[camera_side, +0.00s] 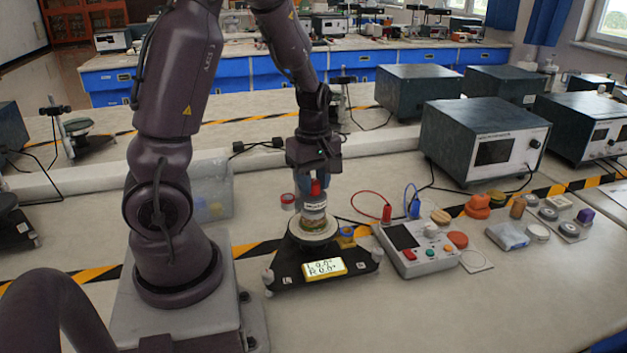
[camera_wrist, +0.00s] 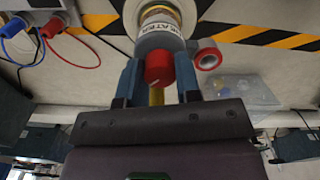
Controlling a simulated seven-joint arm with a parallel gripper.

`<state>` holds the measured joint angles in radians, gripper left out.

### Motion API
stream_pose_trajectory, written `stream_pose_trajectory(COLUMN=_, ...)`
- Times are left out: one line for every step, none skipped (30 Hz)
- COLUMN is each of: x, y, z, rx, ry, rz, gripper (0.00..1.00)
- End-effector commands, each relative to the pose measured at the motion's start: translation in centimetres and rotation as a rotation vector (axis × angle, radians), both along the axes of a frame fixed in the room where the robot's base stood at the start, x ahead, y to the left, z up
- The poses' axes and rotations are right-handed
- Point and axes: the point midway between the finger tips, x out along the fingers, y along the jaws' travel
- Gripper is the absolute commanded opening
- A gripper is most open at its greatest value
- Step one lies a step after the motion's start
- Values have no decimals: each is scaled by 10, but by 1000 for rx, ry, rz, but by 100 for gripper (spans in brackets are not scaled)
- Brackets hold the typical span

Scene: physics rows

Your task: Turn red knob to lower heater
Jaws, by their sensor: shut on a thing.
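The red knob (camera_side: 315,188) sits on top of an upright pale cylinder, the heater (camera_side: 314,213), above a black base with a yellow readout (camera_side: 325,267). In the wrist view, the red knob (camera_wrist: 158,67) has a small pale mark and lies between the two blue fingers. The lettered heater label (camera_wrist: 163,30) shows behind it. My gripper (camera_side: 314,176) points down from above and is shut on the knob. The exact finger contact is too small to see in the side view.
A red-rimmed round part (camera_side: 288,201) sticks out left of the heater. A white control box (camera_side: 418,246) with buttons and red and blue leads stands to the right. A clear bin (camera_side: 206,192) is behind left.

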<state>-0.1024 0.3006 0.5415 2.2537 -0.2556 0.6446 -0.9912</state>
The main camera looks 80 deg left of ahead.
Motion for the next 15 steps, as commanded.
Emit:
stream_pose_trajectory(x=1, y=0, z=1, rx=-1, ry=-3, rz=-42, gripper=8)
stream_pose_trajectory(x=1, y=0, z=1, rx=-1, ry=-3, rz=-71, gripper=8)
stream_pose_trajectory(x=1, y=0, z=1, rx=-1, ry=-3, rz=-110, gripper=8)
stream_pose_trajectory(x=1, y=0, z=1, rx=-1, ry=-3, rz=-138, gripper=8)
stream_pose_trajectory(x=0, y=0, z=1, rx=0, ry=-3, rz=-166, gripper=8)
stream_pose_trajectory(x=0, y=0, z=1, rx=0, ry=-3, rz=-204, gripper=8)
stream_pose_trajectory(x=1, y=0, z=1, rx=0, ry=-3, rz=-232, gripper=8)
stream_pose_trajectory(x=1, y=0, z=1, rx=-1, ry=-3, rz=-262, gripper=8)
stream_pose_trajectory(x=1, y=0, z=1, rx=-1, ry=-3, rz=-299, gripper=8)
stream_pose_trajectory(x=0, y=0, z=1, rx=0, ry=-4, rz=-327, gripper=8)
stream_pose_trajectory(x=0, y=0, z=1, rx=-1, ry=-3, rz=-356, gripper=8)
stream_pose_trajectory(x=1, y=0, z=1, rx=-1, ry=-3, rz=-395, gripper=8)
stream_pose_trajectory(x=1, y=0, z=1, rx=-1, ry=-3, rz=-424, gripper=8)
stream_pose_trajectory(x=1, y=0, z=1, rx=-1, ry=-3, rz=-451, gripper=8)
stream_pose_trajectory(x=0, y=0, z=1, rx=-1, ry=-3, rz=-489, gripper=8)
